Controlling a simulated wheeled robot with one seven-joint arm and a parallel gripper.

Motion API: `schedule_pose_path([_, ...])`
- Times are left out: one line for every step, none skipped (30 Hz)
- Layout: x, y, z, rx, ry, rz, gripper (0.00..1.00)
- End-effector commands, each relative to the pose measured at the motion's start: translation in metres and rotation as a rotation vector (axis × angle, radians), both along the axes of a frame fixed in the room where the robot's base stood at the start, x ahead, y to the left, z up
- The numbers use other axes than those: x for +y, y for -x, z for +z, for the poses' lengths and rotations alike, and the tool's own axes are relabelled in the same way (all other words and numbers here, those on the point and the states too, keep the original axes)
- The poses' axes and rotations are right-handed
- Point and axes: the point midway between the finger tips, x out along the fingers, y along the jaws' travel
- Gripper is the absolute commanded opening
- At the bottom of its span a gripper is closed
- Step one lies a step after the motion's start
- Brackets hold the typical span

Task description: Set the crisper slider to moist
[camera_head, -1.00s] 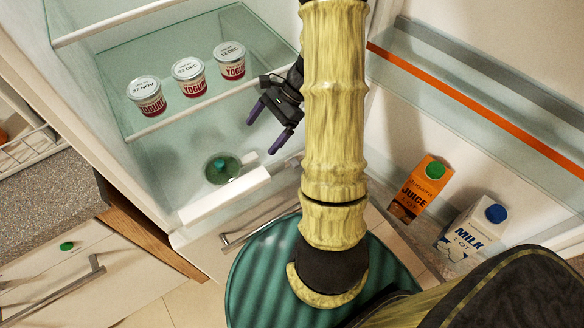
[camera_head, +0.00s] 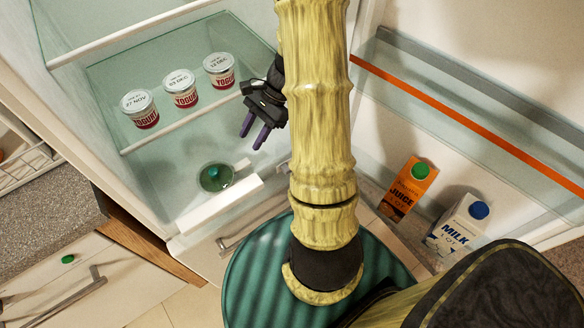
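My gripper (camera_head: 254,132) is in the fridge opening, left of my arm, with its two purple fingertips pointing down and a little left. The fingers are apart, with nothing between them. Below them is a pale crisper front (camera_head: 220,208) with a raised white strip. A small white nub (camera_head: 243,165), perhaps the slider, shows near the strip's upper right end. The gripper is above the nub and apart from it. No moist marking can be read.
Three yogurt cups (camera_head: 180,88) stand on the glass shelf at upper left. A green round item (camera_head: 215,177) is near the strip. A juice carton (camera_head: 409,188) and a milk carton (camera_head: 460,227) stand in the door at right.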

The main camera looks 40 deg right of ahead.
Motion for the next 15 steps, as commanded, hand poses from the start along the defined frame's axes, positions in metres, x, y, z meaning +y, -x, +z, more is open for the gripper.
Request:
schedule_pose_path([0.005,0.003,0.025,-0.018,0.028,0.041,0.38])
schedule_pose_path([0.007,0.005,0.033,-0.026,0.045,0.067,0.38])
schedule_pose_path([0.01,0.009,0.044,-0.042,0.069,0.103,0.38])
schedule_pose_path([0.012,0.011,0.052,-0.053,0.087,0.131,0.38])
schedule_pose_path([0.014,0.013,0.062,-0.066,0.107,0.16,0.38])
schedule_pose_path([0.016,0.017,0.073,-0.082,0.132,0.201,0.38])
schedule_pose_path([0.018,0.019,0.083,-0.097,0.153,0.23,0.38])
schedule_pose_path([0.02,0.021,0.091,-0.11,0.172,0.263,0.38])
schedule_pose_path([0.022,0.024,0.104,-0.13,0.198,0.306,0.38])
schedule_pose_path([0.024,0.026,0.113,-0.145,0.218,0.336,0.38])
schedule_pose_path([0.026,0.029,0.122,-0.16,0.236,0.371,0.38])
schedule_pose_path([0.028,0.031,0.134,-0.181,0.262,0.413,0.38])
schedule_pose_path([0.03,0.034,0.144,-0.197,0.28,0.446,0.38])
schedule_pose_path([0.031,0.035,0.153,-0.213,0.299,0.479,0.38])
schedule_pose_path([0.033,0.038,0.165,-0.237,0.323,0.522,0.38])
